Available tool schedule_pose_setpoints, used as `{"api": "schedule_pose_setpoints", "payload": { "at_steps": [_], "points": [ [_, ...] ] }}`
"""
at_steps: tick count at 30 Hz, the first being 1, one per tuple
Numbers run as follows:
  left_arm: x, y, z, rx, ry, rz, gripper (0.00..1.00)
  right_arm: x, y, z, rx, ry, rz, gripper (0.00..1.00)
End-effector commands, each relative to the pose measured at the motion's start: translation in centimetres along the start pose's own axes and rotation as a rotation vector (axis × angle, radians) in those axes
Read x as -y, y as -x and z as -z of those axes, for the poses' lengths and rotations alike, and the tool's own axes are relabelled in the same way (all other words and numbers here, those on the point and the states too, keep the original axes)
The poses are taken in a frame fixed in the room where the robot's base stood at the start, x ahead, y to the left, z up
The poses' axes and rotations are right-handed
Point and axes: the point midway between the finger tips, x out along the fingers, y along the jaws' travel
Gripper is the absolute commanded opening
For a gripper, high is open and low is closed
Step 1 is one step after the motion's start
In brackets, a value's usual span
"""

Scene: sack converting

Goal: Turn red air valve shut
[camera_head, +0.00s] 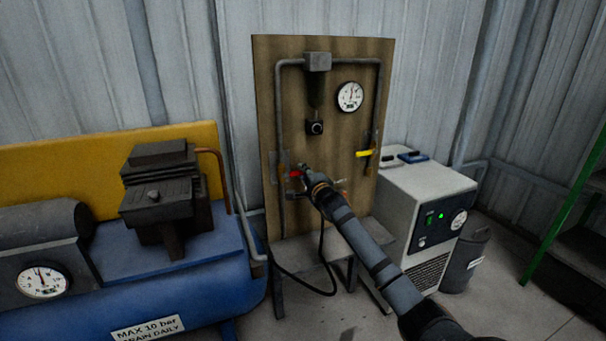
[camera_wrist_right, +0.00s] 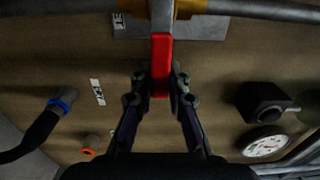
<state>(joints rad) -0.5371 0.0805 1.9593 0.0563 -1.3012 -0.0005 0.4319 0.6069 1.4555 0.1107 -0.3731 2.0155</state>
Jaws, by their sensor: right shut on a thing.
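The red air valve handle (camera_head: 295,174) is on the left side of the wooden panel in the head view, partly hidden behind my gripper. In the right wrist view the red handle (camera_wrist_right: 160,62) points straight down the picture from a grey pipe with a brass-coloured fitting (camera_wrist_right: 188,8). My right gripper (camera_head: 305,172) reaches the panel from the lower right. In the wrist view its fingers (camera_wrist_right: 160,85) are closed on both sides of the red handle's end. My left gripper is not in view.
A yellow valve handle (camera_head: 364,154) sits on the panel's right pipe. A gauge (camera_head: 350,97) is above it. A blue compressor tank (camera_head: 200,262) stands left and a white dryer (camera_head: 430,195) right. A black hose (camera_head: 300,285) hangs below the panel.

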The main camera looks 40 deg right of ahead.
Motion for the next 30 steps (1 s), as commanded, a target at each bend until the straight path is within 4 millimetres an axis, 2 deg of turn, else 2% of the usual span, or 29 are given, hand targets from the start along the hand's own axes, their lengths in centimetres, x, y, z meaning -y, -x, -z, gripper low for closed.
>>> {"api": "schedule_pose_setpoints", "payload": {
  "at_steps": [14,15,20,30],
  "points": [
    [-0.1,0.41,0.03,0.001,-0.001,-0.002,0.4,-0.27,0.0,0.03,-0.001,-0.016,-0.004,0.0],
    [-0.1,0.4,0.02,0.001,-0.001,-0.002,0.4,-0.27,0.0,0.03,-0.001,-0.016,-0.004,0.18],
    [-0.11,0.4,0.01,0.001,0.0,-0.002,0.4,-0.23,0.0,0.03,-0.001,-0.014,-0.003,0.39],
    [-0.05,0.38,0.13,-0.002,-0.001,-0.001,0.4,-0.16,0.38,0.06,-0.001,-0.011,-0.002,0.4]
  ]
}}
